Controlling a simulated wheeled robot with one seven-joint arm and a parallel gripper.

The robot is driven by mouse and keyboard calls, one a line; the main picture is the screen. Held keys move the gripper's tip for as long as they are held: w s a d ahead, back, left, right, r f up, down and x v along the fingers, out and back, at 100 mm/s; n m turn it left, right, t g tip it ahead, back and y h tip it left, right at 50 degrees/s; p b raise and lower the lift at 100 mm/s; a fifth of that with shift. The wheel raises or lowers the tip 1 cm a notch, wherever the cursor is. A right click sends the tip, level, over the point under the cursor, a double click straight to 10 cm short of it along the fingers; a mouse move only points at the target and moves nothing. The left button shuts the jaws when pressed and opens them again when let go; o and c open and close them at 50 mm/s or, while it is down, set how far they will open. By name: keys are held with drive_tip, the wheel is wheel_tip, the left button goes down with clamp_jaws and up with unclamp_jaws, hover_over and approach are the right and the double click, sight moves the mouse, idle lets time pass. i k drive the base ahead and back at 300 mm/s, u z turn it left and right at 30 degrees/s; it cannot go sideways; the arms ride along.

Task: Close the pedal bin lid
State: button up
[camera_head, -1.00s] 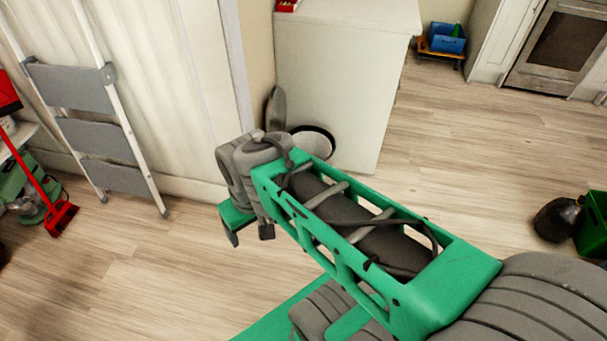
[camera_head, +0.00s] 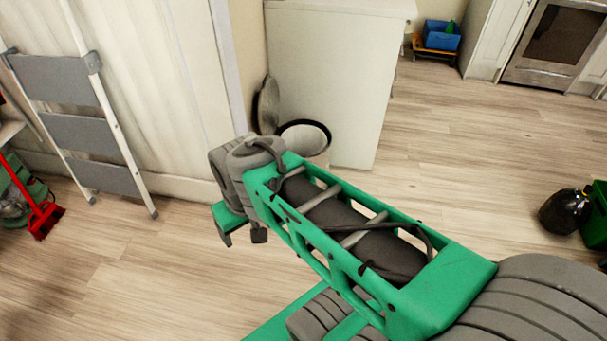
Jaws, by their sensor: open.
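The pedal bin (camera_head: 316,155) stands on the floor against the end of the white cabinet, by the wall corner. It is pale with a dark rim, and its open mouth shows. Its grey lid (camera_head: 266,104) stands up, tilted back on the left side of the rim. My arm hides the lower part of the bin. My gripper (camera_head: 240,238) points down to the left of the bin and nearer to me, apart from it. Its jaws are open, with nothing seen between them.
A white cabinet (camera_head: 335,75) stands right behind the bin. A step ladder (camera_head: 85,140) leans at the left, with a red broom (camera_head: 42,215) beside it. A dark bottle (camera_head: 562,212) and a green crate (camera_head: 597,220) stand at the right. The middle floor is clear.

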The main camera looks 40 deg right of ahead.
sight(268, 101)
drive_tip(key=k, duration=0.6)
drive_tip(key=z, duration=0.6)
drive_tip(key=i, duration=1.5)
drive_tip(key=u, duration=0.6)
drive_tip(key=i, duration=0.85)
drive_tip(key=u, duration=0.1)
